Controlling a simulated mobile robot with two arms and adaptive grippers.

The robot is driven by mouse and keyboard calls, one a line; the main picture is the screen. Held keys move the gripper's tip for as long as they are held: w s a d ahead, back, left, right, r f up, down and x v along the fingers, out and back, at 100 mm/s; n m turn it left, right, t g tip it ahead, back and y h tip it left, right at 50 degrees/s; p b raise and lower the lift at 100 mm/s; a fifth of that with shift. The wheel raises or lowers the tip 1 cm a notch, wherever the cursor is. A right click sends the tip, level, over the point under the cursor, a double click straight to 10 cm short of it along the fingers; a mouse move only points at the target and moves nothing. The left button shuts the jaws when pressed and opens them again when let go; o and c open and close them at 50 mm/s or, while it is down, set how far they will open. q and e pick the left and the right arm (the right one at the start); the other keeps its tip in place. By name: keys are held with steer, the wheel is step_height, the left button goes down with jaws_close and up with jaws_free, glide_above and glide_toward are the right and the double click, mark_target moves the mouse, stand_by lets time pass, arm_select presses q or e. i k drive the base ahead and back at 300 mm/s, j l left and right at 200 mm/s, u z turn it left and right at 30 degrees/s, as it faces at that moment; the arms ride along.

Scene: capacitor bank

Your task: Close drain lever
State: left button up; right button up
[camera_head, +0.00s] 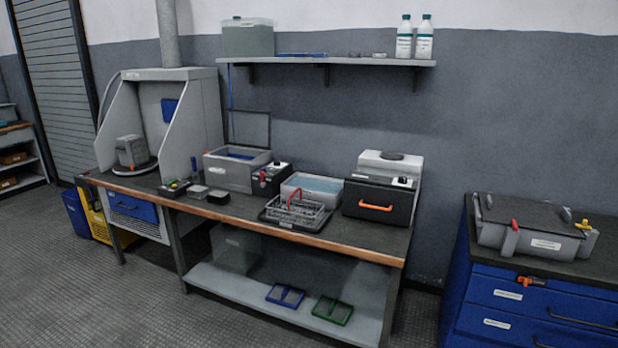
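A grey lidded tank (530,226) with a white label stands on top of the blue drawer cabinet at the right. A red-topped lever or clamp (514,227) is on its front left. A small yellow part (583,224) is at its right end. An orange lever-like part on a dark fitting (527,281) sticks out at the cabinet's front edge, below the tank. I cannot tell which of these is the drain lever, or whether it is open or closed. Neither of my grippers is in view.
A long workbench (345,238) holds a grey open-lidded box (228,174), a wire basket with a red handle (296,212) and a black oven-like unit with an orange handle (380,203). The blue drawer cabinet (490,322) stands apart at right. The tiled floor (130,300) in front is clear.

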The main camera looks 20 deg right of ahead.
mark_target(264, 184)
steer(key=i+j+z, duration=0.15)
steer(key=i, duration=0.35)
steer(key=i+j+z, duration=0.15)
steer(key=i, duration=0.35)
steer(key=i+j+z, duration=0.15)
steer(key=i+j, duration=0.45)
steer(key=i+j+z, duration=0.2)
steer(key=i+j, duration=0.5)
steer(key=i+j+z, duration=0.15)
steer(key=i+j, duration=0.6)
steer(key=j, duration=0.1)
